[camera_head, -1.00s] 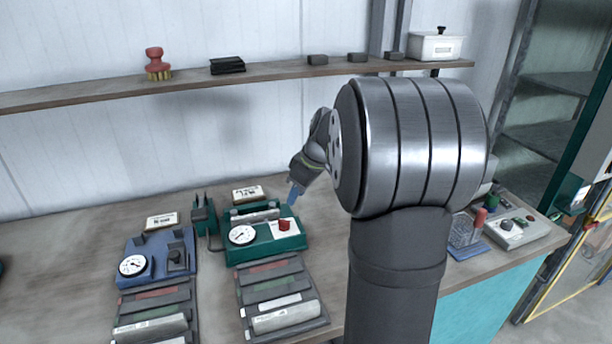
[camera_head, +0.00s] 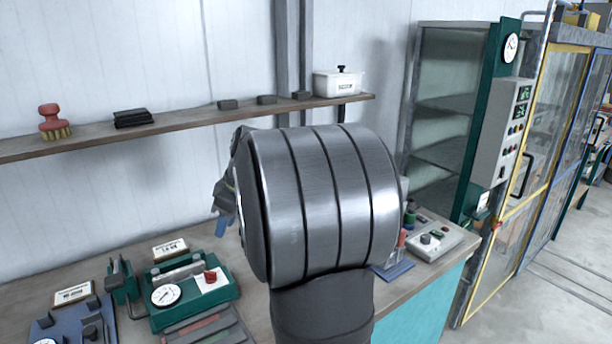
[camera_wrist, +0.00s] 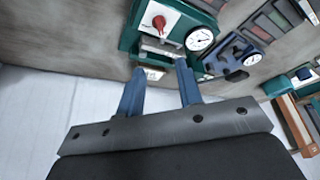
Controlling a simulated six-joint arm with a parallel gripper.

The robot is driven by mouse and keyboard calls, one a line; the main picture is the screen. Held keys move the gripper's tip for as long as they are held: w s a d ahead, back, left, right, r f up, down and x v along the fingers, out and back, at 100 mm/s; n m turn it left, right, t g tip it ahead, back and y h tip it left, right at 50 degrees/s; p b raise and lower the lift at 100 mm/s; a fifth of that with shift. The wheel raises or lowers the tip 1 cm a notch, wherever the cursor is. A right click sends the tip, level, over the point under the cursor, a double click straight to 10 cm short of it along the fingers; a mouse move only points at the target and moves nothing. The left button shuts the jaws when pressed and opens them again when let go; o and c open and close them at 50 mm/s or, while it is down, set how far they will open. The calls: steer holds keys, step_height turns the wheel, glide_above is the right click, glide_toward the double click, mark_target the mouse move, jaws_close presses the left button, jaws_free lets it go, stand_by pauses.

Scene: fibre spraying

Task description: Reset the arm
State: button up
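My gripper (camera_wrist: 160,68) shows two blue fingers spread apart in the wrist view, with nothing between them. In the head view only a blue fingertip (camera_head: 221,227) shows, left of my big grey arm joint, which hides most of the gripper. It hangs above the bench, apart from and up-right of the green device (camera_head: 222,292) with a round dial and red knob. The wrist view shows the same green device (camera_wrist: 128,38) beyond the fingers.
The bench (camera_head: 245,300) carries a blue gauge device (camera_head: 72,330), label boxes and a grey control box (camera_head: 432,241). A wall shelf (camera_head: 185,131) holds a red brush (camera_head: 52,122) and a white box (camera_head: 338,85). A green cabinet (camera_head: 482,125) stands right.

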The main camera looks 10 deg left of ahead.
mark_target(210, 273)
steer(key=x, duration=1.7)
steer(key=shift+s+a+f, duration=0.1)
steer(key=shift+a+f, duration=0.05)
steer(key=m, duration=0.2)
steer(key=m+t, duration=0.1)
steer(key=m, duration=0.1)
steer(key=shift+s+t, duration=0.15)
steer(key=shift+t, duration=0.15)
steer(key=shift+s+a+m+t+h, duration=0.1)
steer(key=shift+m+t+h, duration=0.3)
steer(key=shift+m, duration=1)
steer(key=shift+a+m+t+h, duration=0.1)
steer(key=shift+m+t+h, duration=0.25)
steer(key=shift+m, duration=1.05)
steer(key=shift+a+m+t+h, duration=0.15)
steer(key=shift+m+h, duration=0.25)
steer(key=shift+m, duration=0.65)
steer(key=shift+d+m+t+h, duration=0.15)
steer(key=shift+m+h, duration=0.3)
steer(key=shift+m, duration=0.65)
steer(key=shift+a+m+t+h, duration=0.15)
steer(key=shift+m+h, duration=0.25)
steer(key=shift+m, duration=0.65)
